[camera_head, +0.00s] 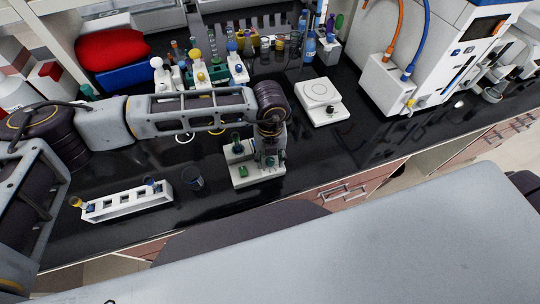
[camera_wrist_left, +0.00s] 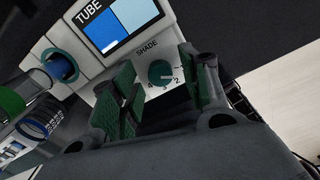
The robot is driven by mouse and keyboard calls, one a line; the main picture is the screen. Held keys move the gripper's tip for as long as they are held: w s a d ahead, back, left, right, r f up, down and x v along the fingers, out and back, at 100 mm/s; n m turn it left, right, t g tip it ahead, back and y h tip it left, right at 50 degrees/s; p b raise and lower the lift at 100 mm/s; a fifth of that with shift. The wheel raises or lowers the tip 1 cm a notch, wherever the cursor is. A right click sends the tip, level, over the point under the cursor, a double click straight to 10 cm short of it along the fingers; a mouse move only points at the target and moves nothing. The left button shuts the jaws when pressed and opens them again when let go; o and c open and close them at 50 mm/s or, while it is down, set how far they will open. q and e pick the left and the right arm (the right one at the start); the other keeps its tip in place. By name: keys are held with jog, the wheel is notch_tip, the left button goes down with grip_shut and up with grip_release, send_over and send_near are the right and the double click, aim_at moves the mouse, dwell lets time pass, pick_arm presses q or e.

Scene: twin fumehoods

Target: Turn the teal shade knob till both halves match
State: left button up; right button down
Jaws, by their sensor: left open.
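The teal shade knob (camera_wrist_left: 161,72) sits on a white device (camera_wrist_left: 185,22) under the word SHADE, with a ring of numbers around it. I cannot tell for sure which number its pale mark points at. The screen (camera_wrist_left: 124,20) above has a dark blue left half and a pale blue right half, so they differ. My left gripper (camera_wrist_left: 162,88) is open, its green-padded fingers on either side of the knob, apart from it as far as shows. In the head view my left gripper (camera_head: 270,150) hangs over the white device (camera_head: 240,181), hiding part of it. My right gripper is not in view.
A white rack (camera_head: 128,205) and a dark beaker (camera_head: 193,178) are left of the device. A white plate instrument (camera_head: 320,110) is behind right. Dark bench between them is clear.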

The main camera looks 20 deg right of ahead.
pick_arm(q)
jog(key=shift+f, duration=0.35)
grip_shut()
dwell(0.3)
